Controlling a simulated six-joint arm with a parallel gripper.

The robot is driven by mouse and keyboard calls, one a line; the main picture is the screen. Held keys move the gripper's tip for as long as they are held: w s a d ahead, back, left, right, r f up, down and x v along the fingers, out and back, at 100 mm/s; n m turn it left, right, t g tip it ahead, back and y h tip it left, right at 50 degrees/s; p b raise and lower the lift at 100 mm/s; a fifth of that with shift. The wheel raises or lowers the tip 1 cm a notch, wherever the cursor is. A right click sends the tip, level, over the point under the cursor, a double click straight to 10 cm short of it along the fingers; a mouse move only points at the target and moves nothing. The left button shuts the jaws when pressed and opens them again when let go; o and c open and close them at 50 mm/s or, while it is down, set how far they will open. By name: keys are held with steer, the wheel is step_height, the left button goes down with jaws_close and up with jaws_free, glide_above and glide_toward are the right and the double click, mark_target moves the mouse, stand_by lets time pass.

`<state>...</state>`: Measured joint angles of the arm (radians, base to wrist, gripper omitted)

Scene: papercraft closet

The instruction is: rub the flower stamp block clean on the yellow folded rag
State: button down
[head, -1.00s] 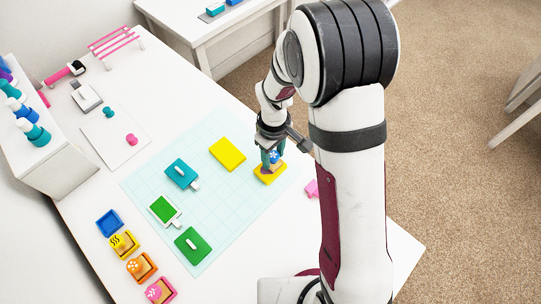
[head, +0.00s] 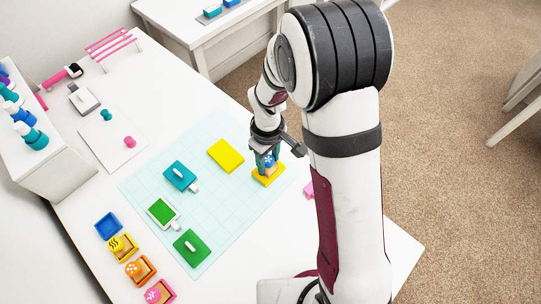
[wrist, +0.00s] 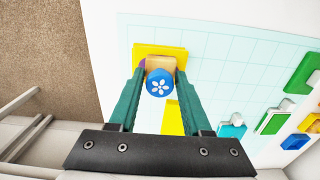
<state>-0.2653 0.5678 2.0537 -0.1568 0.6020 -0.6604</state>
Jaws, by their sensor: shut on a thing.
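The flower stamp block (head: 269,160) is a wooden block with a round blue top that bears a white flower. It also shows in the wrist view (wrist: 159,83). My gripper (head: 265,164) is shut on it, with one green finger on each side (wrist: 157,72). The yellow folded rag (head: 259,180) lies under the block at the right side of the grid mat. In the wrist view the rag (wrist: 160,48) shows around the far edge of the block. The block's underside is hidden, so I cannot tell whether it touches the rag.
A flat yellow piece (head: 226,156) lies left of the rag on the pale grid mat (head: 225,195). Teal (head: 180,176) and green (head: 192,246) handled blocks lie farther left. A pink item (head: 308,190) is partly hidden behind my arm.

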steer(key=shift+s+a, duration=0.3)
steer(key=shift+s, duration=0.05)
steer(key=shift+w+d, duration=0.8)
steer(key=shift+r, duration=0.1)
steer(key=shift+r, duration=0.65)
steer(key=shift+f, duration=0.85)
